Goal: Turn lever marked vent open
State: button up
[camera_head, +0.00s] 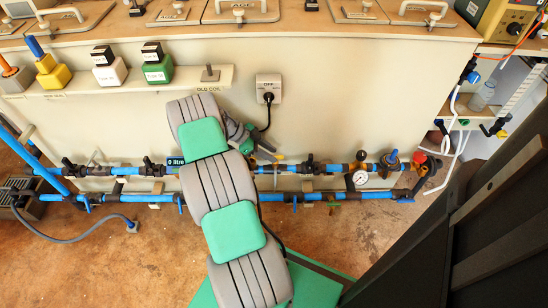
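I cannot read a vent mark on any lever. Two blue and black pipes run along the foot of the cream cabinet, the upper pipe (335,168) above the lower pipe (370,195). Small dark and blue valve handles sit on them, such as a black handle (310,160) and a blue handle (393,157). Smaller blue levers (180,203) hang on the lower pipe. My grey and green arm rises through the middle and covers part of both pipes.
A pressure gauge (360,178) sits on the upper pipe at right. A grey-green device (238,133) is beside my arm, near a cable from the wall socket (268,85). A ledge (205,84) holds blocks. Brown floor (150,260) is open at lower left. A dark structure (470,230) fills the lower right.

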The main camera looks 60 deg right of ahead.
jog(key=shift+x, duration=1.45)
jog(key=shift+c, duration=0.4)
grip_shut()
